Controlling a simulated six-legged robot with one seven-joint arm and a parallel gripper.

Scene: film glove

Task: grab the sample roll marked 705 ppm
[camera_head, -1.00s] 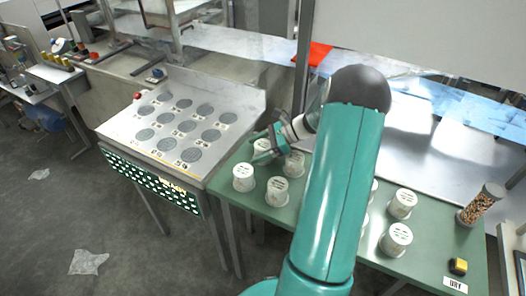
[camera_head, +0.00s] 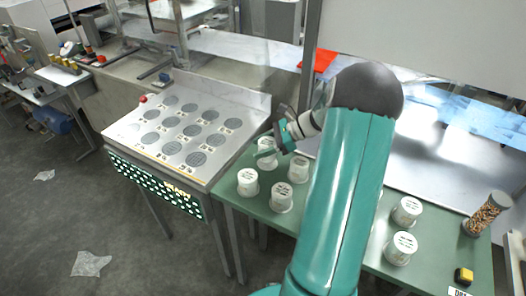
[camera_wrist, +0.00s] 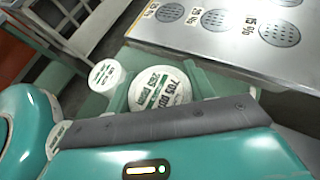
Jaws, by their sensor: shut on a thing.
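The white sample roll (camera_wrist: 160,90) has 705 ppm printed on its top label in the wrist view. My gripper (camera_wrist: 161,76) is shut on it, with a green finger on either side. In the head view my gripper (camera_head: 268,154) is at the far left part of the green table, around a white roll (camera_head: 265,145) partly hidden by the fingers. I cannot tell whether the roll is clear of the table. A second white roll (camera_wrist: 104,75) stands close to the left finger in the wrist view; its label is too small to read.
Other white rolls stand close by on the green table (camera_head: 335,240): one (camera_head: 248,182) at the left, one (camera_head: 281,196) in front and one (camera_head: 298,168) to the right. Two more (camera_head: 401,248) (camera_head: 407,211) stand right of my arm. A metal panel with round plates (camera_head: 222,165) adjoins the table's left.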

